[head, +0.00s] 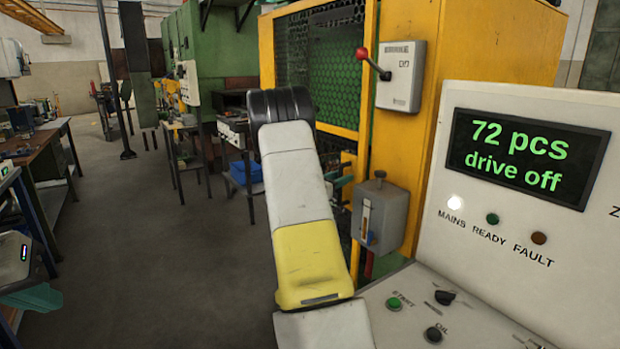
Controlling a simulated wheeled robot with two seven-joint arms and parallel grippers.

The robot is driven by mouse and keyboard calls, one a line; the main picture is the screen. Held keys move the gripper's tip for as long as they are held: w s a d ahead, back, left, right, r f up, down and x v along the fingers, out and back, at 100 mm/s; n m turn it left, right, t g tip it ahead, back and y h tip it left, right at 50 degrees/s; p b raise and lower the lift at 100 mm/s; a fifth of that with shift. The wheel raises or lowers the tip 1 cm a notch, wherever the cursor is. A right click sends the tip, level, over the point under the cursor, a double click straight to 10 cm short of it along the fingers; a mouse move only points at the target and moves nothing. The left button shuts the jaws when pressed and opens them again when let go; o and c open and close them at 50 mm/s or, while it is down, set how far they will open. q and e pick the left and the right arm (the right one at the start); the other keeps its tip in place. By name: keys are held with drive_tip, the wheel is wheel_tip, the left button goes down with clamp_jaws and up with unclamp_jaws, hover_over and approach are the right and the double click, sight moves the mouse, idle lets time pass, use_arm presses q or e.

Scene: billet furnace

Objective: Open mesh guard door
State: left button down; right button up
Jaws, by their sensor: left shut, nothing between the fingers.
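The mesh guard door (335,75) has a yellow frame and dark mesh with green behind it. It stands in the yellow machine housing and looks closed; its lower part is largely hidden by my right arm. My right arm rises through the middle of the head view. Teal parts, apparently of my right gripper (342,184), show just right of the arm, near the door's lower edge; its jaw state and any contact are hidden. My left gripper (38,298) is at the lower left, shut and empty, far from the door.
The control console (560,235) fills the right and reads "72 pcs drive off". Workbenches (38,155) line the left; the floor between is clear.

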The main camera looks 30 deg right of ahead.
drive_tip(key=shift+c, duration=0.5)
clamp_jaws()
idle(1.0)
